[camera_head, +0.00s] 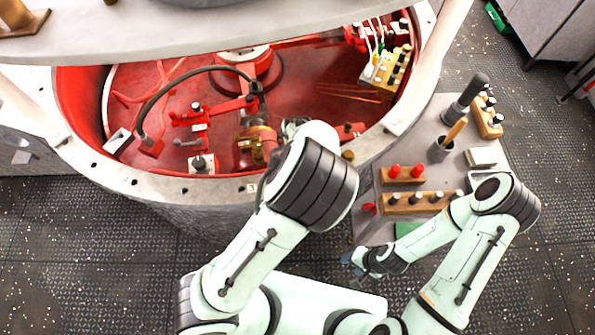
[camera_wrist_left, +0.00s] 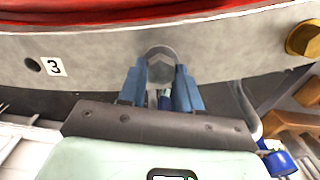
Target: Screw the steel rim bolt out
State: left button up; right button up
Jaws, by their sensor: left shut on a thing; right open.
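The steel rim bolt (camera_wrist_left: 160,58) has a grey hex head and sits at the pale rim (camera_wrist_left: 95,68) in the left wrist view. My left gripper (camera_wrist_left: 160,84) has its two blue fingers shut on the bolt, one on each side of the head. In the head view my left arm hides this gripper and the bolt. I cannot tell how far the bolt's shank is in the rim. My right gripper (camera_head: 353,262) is open and empty, low beside the tool table's front left corner.
A brass bolt (camera_wrist_left: 304,38) sits on the rim to the right, and an open hole (camera_wrist_left: 33,64) beside a "3" label (camera_wrist_left: 54,67) is to the left. The tool table (camera_head: 463,137) at the right carries wooden racks (camera_head: 411,203) and a cup (camera_head: 440,150). The red vessel (camera_head: 130,80) holds fittings.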

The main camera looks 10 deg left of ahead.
pick_arm(q)
jog(key=shift+s+f+n, duration=0.15)
jog(key=shift+s+n, duration=0.05)
jog(key=shift+n, duration=0.3)
jog(key=o, duration=1)
jog(key=shift+o, duration=0.2)
jog(key=shift+w, duration=0.1)
jog(key=shift+r, duration=0.2)
jog(key=shift+w+r, duration=0.1)
jog(key=shift+r, duration=0.25)
notch_tip(320, 180, up, 12)
jog(key=shift+r, duration=0.2)
